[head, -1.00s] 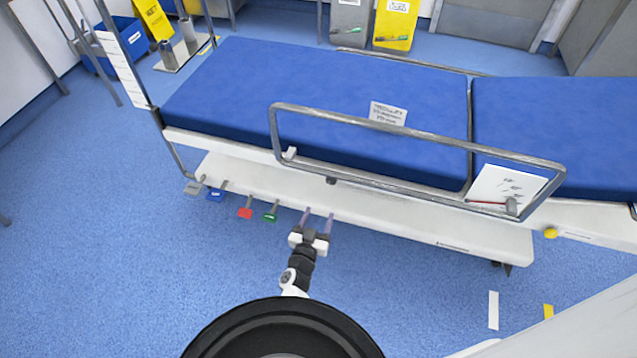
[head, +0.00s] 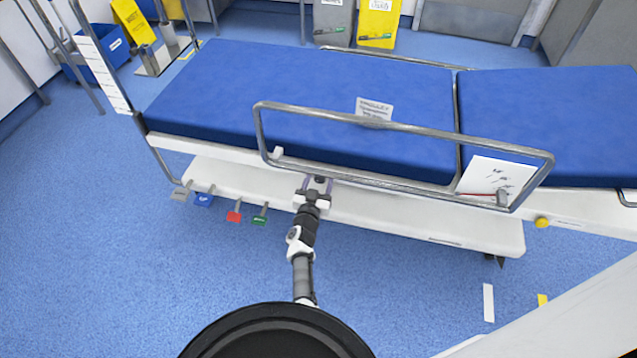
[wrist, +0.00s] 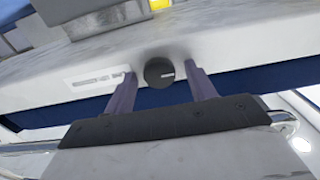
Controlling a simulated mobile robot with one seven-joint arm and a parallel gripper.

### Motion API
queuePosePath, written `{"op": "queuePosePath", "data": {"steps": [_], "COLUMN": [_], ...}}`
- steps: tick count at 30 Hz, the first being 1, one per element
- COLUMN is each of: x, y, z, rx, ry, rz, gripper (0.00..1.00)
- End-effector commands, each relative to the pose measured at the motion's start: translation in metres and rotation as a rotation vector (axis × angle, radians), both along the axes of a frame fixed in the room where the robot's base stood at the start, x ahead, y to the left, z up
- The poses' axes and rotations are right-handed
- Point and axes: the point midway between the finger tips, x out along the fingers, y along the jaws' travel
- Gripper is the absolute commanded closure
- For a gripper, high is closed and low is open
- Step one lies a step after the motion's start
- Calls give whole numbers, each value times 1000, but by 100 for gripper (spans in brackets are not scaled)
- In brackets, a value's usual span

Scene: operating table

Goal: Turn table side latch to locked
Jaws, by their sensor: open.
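A dark round knob (wrist: 159,72) with a short white mark toward its right side sits on the pale side face of the table, in the wrist view. I take it to be the side latch. A small white label plate (wrist: 97,80) is left of it. My gripper (wrist: 163,80) is open, its two purple-grey fingers either side of the knob with gaps visible; I cannot tell whether they touch it. In the head view my gripper (head: 317,184) is at the table's near side, below the rail, and hides the knob.
The operating table (head: 210,146) has a blue mattress (head: 290,88) and a metal side rail (head: 400,126) above my gripper. Several coloured pedals, including a red one (head: 234,216), stick out at lower left. A white card (head: 490,178) is at the rail's right end.

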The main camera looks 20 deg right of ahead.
Motion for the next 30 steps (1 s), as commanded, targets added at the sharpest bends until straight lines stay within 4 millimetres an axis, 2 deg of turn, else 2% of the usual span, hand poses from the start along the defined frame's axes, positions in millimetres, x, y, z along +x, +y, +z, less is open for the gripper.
{"op": "queuePosePath", "data": {"steps": [4,14,23,30], "x": [0,0,0,0], "y": [0,0,0,0], "z": [0,0,0,-1], "rx": [0,1,30,141], "ry": [0,-1,-20,-95], "rz": [0,0,0,1], "gripper": [46,89,89,89]}}
